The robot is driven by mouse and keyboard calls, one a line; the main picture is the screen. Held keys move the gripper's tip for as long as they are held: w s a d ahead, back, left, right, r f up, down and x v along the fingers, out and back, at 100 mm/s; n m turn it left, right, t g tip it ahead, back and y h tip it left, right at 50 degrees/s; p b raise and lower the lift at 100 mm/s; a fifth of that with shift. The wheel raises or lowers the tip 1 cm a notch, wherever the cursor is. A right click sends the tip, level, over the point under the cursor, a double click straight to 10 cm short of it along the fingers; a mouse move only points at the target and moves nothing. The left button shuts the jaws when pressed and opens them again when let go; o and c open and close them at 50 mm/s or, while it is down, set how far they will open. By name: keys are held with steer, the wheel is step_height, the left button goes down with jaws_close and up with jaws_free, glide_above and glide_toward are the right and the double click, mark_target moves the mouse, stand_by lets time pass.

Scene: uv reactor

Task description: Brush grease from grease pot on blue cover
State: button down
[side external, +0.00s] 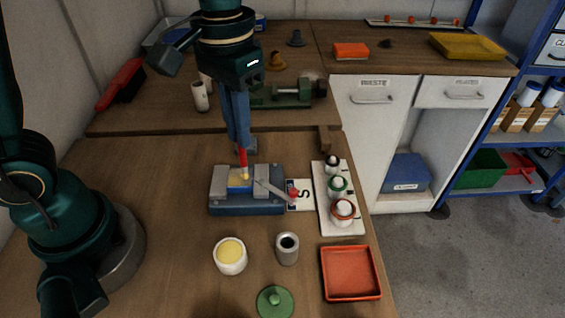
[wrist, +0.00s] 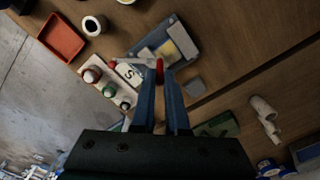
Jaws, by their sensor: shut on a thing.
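My gripper (side external: 241,148) points down and is shut on a red-handled brush (side external: 242,158). In the wrist view the brush's red end (wrist: 160,66) shows between the fingertips (wrist: 160,80). The brush's pale yellow tip is at the top of the blue cover (side external: 238,188); I cannot tell if it touches. The cover sits in a grey and blue fixture (side external: 262,207), with a yellow patch on top. The grease pot (side external: 230,257), white with yellow grease inside, stands open in front of the fixture, away from the brush.
A lever with a red knob (side external: 292,196) reaches right from the fixture. A white rack (side external: 343,224) with several capped bottles stands to the right. A grey cup (side external: 287,249), green lid (side external: 275,302) and red tray (side external: 350,274) lie in front. The bench left of the fixture is clear.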

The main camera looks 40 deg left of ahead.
steer(key=shift+f, duration=0.45)
stand_by(0.3)
steer(key=shift+w+a, duration=0.6)
stand_by(0.8)
steer(key=shift+w+a, duration=0.15)
steer(key=shift+s+a, duration=0.6)
steer(key=shift+s, duration=0.05)
stand_by(1.0)
steer(key=shift+s+a, duration=0.15)
steer(key=shift+s+d, duration=0.55)
steer(key=shift+d, duration=0.05)
stand_by(1.0)
steer(key=shift+s+d, duration=0.15)
steer(key=shift+s, duration=0.05)
